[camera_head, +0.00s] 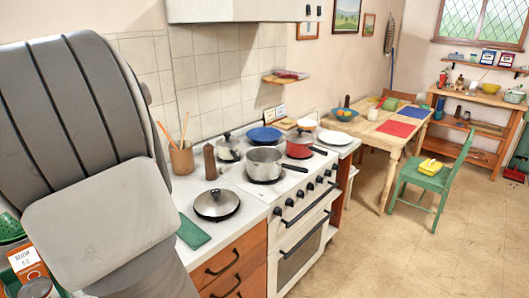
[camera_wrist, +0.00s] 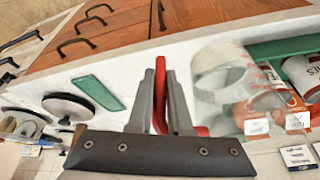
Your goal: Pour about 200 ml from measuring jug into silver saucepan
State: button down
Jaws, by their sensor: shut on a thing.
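The silver saucepan (camera_head: 265,162) stands open on the stove top in the head view, its dark handle pointing right. The measuring jug (camera_wrist: 222,75) is clear, with a red handle (camera_wrist: 159,95), in the wrist view. My gripper (camera_wrist: 160,80) is shut on the jug's handle, one grey finger on each side of it. The jug is over or beside the white worktop; I cannot tell whether it is touching it. Its liquid level is not readable. My arm hides the jug and gripper in the head view.
Cartons (camera_head: 27,262) crowd the lower left.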

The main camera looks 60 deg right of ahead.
jog(key=w+a+n+y, duration=0.2)
jog(key=a+n, duration=0.5)
jog(key=a, duration=0.5)
jog(key=shift+w+a+f+t+y, duration=0.3)
jog(key=shift+w+f+t, duration=0.15)
jog(key=shift+w, duration=0.15)
jog(key=shift+d, duration=0.15)
